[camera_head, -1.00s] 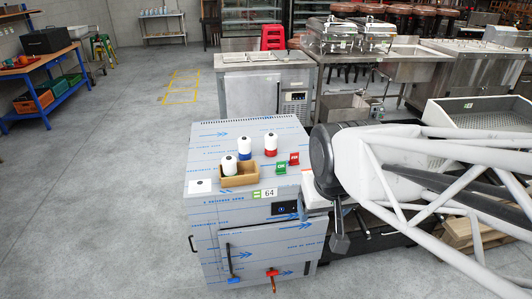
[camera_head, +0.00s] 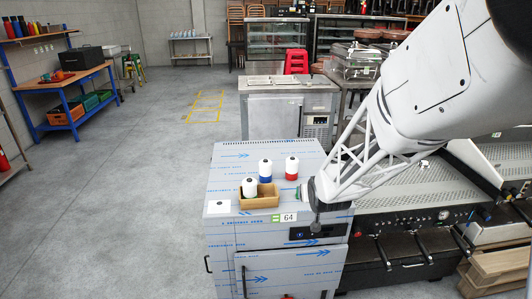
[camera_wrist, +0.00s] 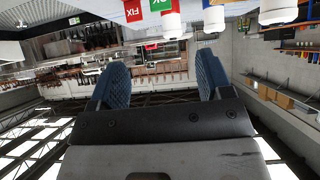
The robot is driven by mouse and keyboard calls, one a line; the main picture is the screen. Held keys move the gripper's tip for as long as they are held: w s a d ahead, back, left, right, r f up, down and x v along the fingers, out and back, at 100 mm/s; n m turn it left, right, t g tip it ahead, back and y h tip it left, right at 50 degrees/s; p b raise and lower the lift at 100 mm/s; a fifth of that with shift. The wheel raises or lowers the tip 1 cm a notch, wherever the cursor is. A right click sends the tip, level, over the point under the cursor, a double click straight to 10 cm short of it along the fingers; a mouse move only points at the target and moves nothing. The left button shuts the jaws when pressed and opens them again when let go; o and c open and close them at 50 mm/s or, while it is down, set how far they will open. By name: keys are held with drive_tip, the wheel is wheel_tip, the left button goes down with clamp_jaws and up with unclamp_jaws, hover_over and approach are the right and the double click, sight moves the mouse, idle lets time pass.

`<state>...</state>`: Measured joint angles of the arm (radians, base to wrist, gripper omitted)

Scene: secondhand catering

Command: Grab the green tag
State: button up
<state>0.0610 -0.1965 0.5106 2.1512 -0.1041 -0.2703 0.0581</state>
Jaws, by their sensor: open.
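The green tag (camera_wrist: 160,5) shows at the top edge of the wrist view, partly cut off and upside down. A red tag (camera_wrist: 132,11) marked FIX is beside it on the left.
A red-banded bottle (camera_head: 292,165) and a blue-banded bottle (camera_head: 265,168) stand on the cabinet. Another white bottle (camera_head: 250,187) stands in a wooden box (camera_head: 268,200). A label reading 64 (camera_head: 288,217) is at the front edge.

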drive_tip(key=w+f+t, duration=0.2)
drive_tip(key=w+f, duration=0.5)
drive_tip(key=shift+d+f+t, duration=0.35)
drive_tip(key=shift+t, duration=0.05)
drive_tip(key=shift+x, duration=1.25)
drive_tip(key=shift+f, duration=0.1)
drive_tip(key=shift+x, duration=2.55)
drive_tip(key=shift+a, duration=0.15)
drive_tip(key=c, duration=1)
